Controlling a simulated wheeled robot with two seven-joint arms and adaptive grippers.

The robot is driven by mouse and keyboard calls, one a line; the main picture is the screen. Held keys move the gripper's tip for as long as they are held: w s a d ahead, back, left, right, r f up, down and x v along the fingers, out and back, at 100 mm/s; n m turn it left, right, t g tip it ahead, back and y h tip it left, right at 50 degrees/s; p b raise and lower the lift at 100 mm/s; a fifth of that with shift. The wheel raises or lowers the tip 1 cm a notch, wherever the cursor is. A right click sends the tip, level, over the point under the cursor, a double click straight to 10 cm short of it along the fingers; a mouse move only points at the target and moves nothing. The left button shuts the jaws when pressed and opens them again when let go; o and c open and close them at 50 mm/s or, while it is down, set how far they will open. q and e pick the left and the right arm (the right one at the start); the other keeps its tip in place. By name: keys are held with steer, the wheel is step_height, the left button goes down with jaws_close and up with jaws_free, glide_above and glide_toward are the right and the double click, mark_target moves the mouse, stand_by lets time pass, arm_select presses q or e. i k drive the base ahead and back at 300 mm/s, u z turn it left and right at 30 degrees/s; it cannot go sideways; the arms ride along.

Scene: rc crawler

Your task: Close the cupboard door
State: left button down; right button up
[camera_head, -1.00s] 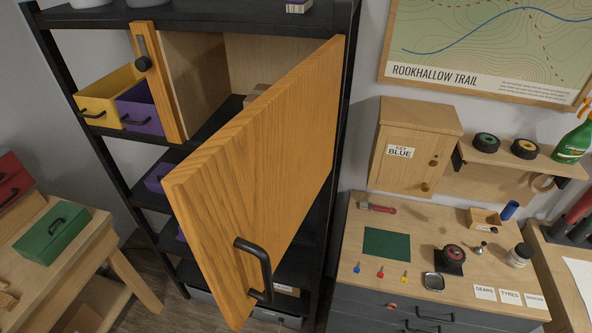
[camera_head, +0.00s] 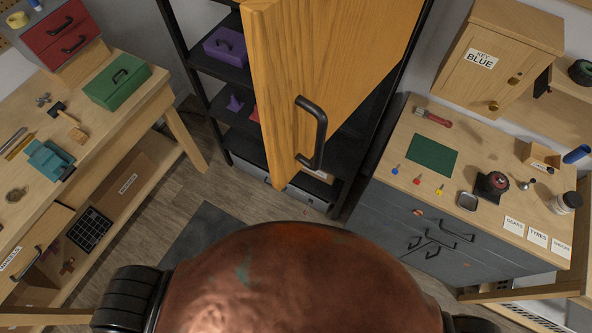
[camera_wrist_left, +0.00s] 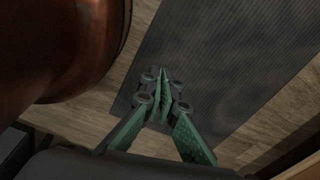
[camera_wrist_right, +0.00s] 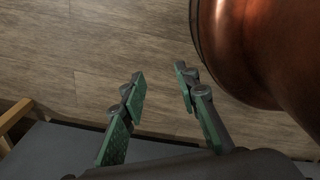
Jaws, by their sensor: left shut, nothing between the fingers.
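The wooden cupboard door (camera_head: 345,75) stands swung wide open, jutting out from the black shelf rack in the head view. Its black bar handle (camera_head: 313,133) is on the lower part of the door's outer face. My left gripper (camera_wrist_left: 165,82) is shut and empty in the left wrist view, above a dark mat. My right gripper (camera_wrist_right: 160,75) is open and empty in the right wrist view, above the wooden floor. Neither gripper shows in the head view, and neither wrist view shows the door.
A workbench (camera_head: 150,92) with a green toolbox (camera_head: 117,81) stands at the left. A grey drawer unit (camera_head: 400,215) with a wooden top stands at the right. A dark mat (camera_head: 205,238) lies on the open floor before the rack. My copper-coloured body fills the bottom.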

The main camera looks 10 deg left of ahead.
mark_target(313, 63)
steer(key=u, duration=0.65)
steer(key=k, duration=1.2)
steer(key=z, duration=0.55)
